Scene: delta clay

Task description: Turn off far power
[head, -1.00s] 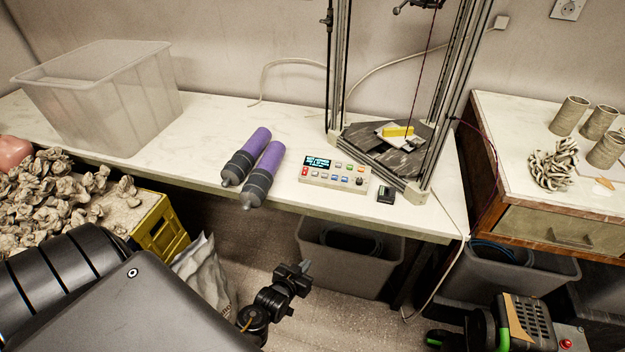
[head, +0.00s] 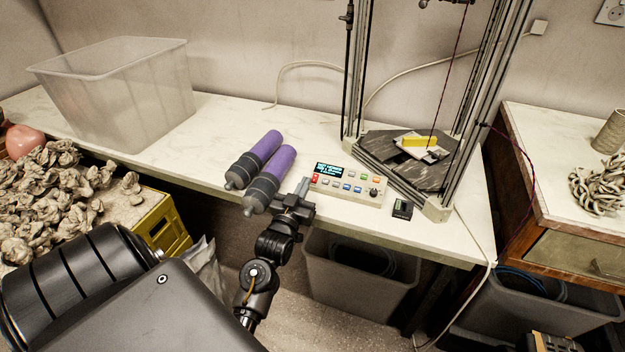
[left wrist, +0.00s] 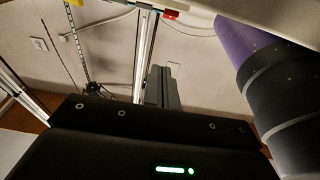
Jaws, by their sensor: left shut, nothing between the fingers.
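The control box (head: 345,185) is a white panel with a lit display (head: 335,170), several coloured buttons and a dark knob. It lies near the table's front edge, in front of the delta printer. A red switch (head: 316,179) is at its left end; a red part (left wrist: 170,14) shows at the top of the left wrist view. My left gripper (head: 303,186) is shut and empty, with its fingertips just left of the box, close to the red switch. I cannot tell whether they touch it. The shut fingers also show in the left wrist view (left wrist: 160,85). My right gripper is not in view.
Two purple-and-black clay cartridges (head: 264,163) lie close left of my left gripper. The delta printer frame (head: 356,80) stands behind the box. A small black device (head: 402,209) lies right of it. A clear bin (head: 115,95) stands at the back left.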

